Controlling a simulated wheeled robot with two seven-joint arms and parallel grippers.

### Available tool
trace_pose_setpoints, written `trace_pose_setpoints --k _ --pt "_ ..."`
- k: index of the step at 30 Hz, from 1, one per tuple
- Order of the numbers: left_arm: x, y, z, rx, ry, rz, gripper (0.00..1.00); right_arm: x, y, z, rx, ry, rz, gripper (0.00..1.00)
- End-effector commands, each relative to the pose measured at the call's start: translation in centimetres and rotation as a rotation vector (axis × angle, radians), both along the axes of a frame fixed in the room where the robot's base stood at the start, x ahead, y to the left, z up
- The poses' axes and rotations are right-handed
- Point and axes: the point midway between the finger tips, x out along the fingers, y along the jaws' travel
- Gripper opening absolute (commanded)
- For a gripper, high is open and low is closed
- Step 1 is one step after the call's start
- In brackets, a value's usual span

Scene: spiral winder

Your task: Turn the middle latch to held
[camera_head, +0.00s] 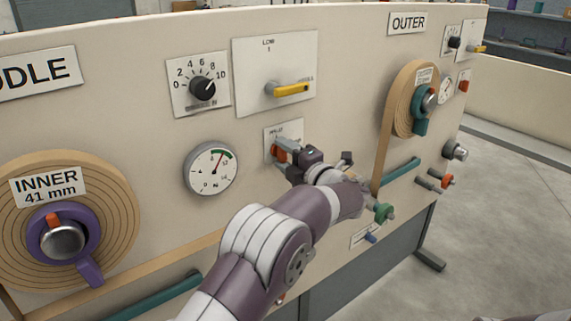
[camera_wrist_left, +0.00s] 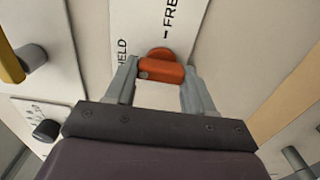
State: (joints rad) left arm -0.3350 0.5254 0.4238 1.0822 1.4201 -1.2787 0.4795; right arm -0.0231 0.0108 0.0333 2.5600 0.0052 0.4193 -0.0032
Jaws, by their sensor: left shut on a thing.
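The middle latch is a small orange handle on a white label plate (camera_head: 270,133) on the panel, below the yellow lever. In the left wrist view the orange latch (camera_wrist_left: 161,68) sits between my left gripper's two grey fingers (camera_wrist_left: 160,82). The plate beside it reads "FREE" with a tick mark, and part of a word that looks like "HELD". In the head view my left gripper (camera_head: 285,152) reaches the latch and is shut on it, covering part of the plate. The latch's exact angle is hard to tell. My right gripper is out of view.
A yellow lever (camera_head: 289,89) sits above the latch, with a black knob (camera_head: 202,88) and a round gauge (camera_head: 211,168) to the left. The outer spiral (camera_head: 400,103) and a teal bar (camera_head: 402,171) are to the right. The inner spiral (camera_head: 121,215) is at left.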

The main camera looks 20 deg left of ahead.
Motion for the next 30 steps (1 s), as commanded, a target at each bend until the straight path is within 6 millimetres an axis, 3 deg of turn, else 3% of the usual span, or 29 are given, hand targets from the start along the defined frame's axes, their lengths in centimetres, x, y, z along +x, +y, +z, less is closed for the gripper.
trace_pose_setpoints --k 16,17,18,26,30 --pt "0.0 0.0 0.0 -0.014 -0.015 0.001 0.23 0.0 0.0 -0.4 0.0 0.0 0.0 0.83" --pt "0.0 0.0 0.0 -0.014 -0.015 0.001 0.63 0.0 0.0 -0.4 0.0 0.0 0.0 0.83" --pt "0.0 0.0 0.0 -0.014 -0.015 0.001 0.76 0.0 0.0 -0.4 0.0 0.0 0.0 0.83" --pt "0.0 0.0 0.0 -0.012 -0.014 0.0 0.79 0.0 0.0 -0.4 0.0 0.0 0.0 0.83" --pt "-0.7 -1.0 -0.1 -0.012 -0.014 -0.002 0.79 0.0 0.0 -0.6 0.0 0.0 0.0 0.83"
